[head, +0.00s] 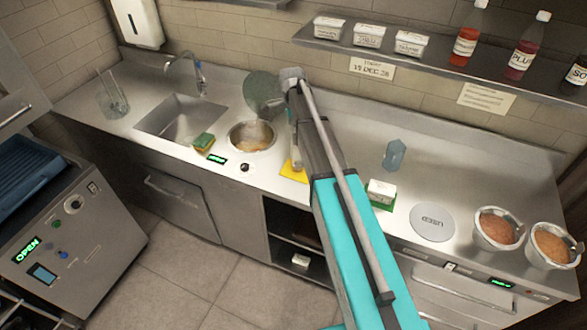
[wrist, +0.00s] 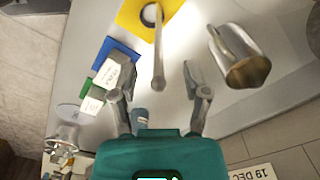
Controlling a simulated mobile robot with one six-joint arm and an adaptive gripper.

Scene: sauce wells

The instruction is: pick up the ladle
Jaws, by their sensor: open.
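The ladle (wrist: 157,50) shows in the wrist view. Its round bowl lies on a yellow mat (wrist: 128,18), and its grey handle points down toward my gripper (wrist: 152,75). My gripper is open, with one finger on each side of the handle's end in the picture. I see no finger closed on it, and I cannot tell how far the handle is below the fingers. In the head view a corner of the yellow mat (head: 292,172) shows beside my arm, which hides the ladle and my gripper.
A metal jug (wrist: 240,55) is right of the ladle in the wrist view. A labelled white tub (wrist: 114,74) is to the left. A lidded well (head: 433,222) and two filled pots (head: 497,230) (head: 552,247) are at the counter's right. An open well (head: 252,138) is left of my arm.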

